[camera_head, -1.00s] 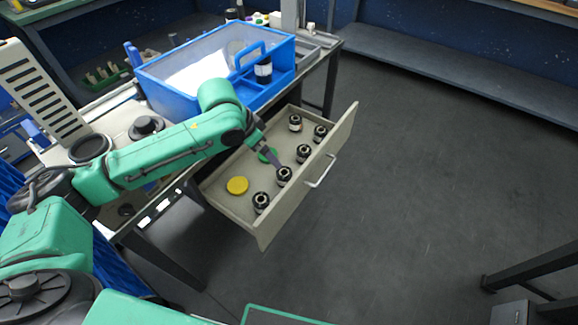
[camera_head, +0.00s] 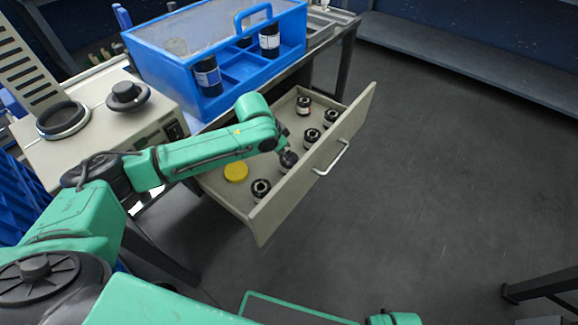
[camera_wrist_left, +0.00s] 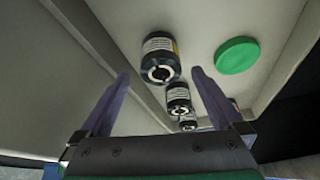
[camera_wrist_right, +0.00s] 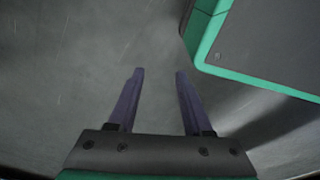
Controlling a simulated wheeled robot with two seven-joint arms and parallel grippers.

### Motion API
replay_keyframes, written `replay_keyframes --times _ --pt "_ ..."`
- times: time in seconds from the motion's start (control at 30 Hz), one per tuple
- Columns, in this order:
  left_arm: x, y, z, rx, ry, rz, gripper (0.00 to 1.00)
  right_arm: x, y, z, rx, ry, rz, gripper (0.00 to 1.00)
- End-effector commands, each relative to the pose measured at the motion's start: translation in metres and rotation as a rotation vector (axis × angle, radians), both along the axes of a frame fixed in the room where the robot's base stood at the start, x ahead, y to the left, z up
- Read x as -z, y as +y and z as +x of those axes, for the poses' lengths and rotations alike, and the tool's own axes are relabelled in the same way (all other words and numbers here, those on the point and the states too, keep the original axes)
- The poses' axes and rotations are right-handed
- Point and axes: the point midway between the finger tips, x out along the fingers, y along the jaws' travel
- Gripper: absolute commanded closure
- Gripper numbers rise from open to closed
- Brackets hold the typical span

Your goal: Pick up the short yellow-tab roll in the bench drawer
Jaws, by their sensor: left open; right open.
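The open bench drawer (camera_head: 318,165) holds several short black rolls with white labels. My left gripper (camera_wrist_left: 159,75) is open over the drawer, with its fingers pointing down at the rolls. In the head view it is at a roll (camera_head: 289,161) in the middle of the near row, partly hidden by my arm. In the left wrist view the nearest roll (camera_wrist_left: 160,58) shows between and just beyond the fingertips, with a small yellowish strip on its label; I cannot tell whether they touch. Two more rolls line up behind it. My right gripper (camera_wrist_right: 158,75) is open and empty above the floor.
A yellow disc (camera_head: 236,171) and a green disc (camera_wrist_left: 237,55) lie in the drawer. Another roll (camera_head: 261,189) stands near the drawer's front corner. A blue bin (camera_head: 180,68) with bottles stands on the bench above.

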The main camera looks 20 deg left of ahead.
Motion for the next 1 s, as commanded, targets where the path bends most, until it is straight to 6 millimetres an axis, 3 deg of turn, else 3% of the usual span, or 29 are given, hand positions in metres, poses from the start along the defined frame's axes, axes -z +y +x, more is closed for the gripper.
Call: replay_keyframes --times 0.03,0.17,0.4,0.47,0.67,1.0 --pt "0.013 -0.002 0.004 0.0 0.0 0.0 0.0 0.0 0.001 0.006 0.002 -0.005 0.002 0.5" --pt "0.034 -0.007 0.01 0.001 0.001 0.0 0.0 -0.012 0.004 0.017 0.008 -0.007 0.004 0.5" --pt "0.036 -0.007 0.012 0.001 -0.001 0.0 0.0 -0.017 0.004 0.019 0.01 -0.005 0.005 0.5" --pt "0.036 -0.007 0.012 0.001 -0.001 0.0 0.19 -0.017 0.004 0.019 0.01 -0.005 0.005 0.5" --pt "0.036 -0.007 0.012 0.001 0.0 0.0 0.96 -0.017 0.005 0.019 0.009 -0.005 0.005 0.5" --pt "0.028 -0.007 0.012 0.0 -0.001 -0.001 0.96 -0.019 0.005 0.019 0.007 -0.01 0.007 0.5"
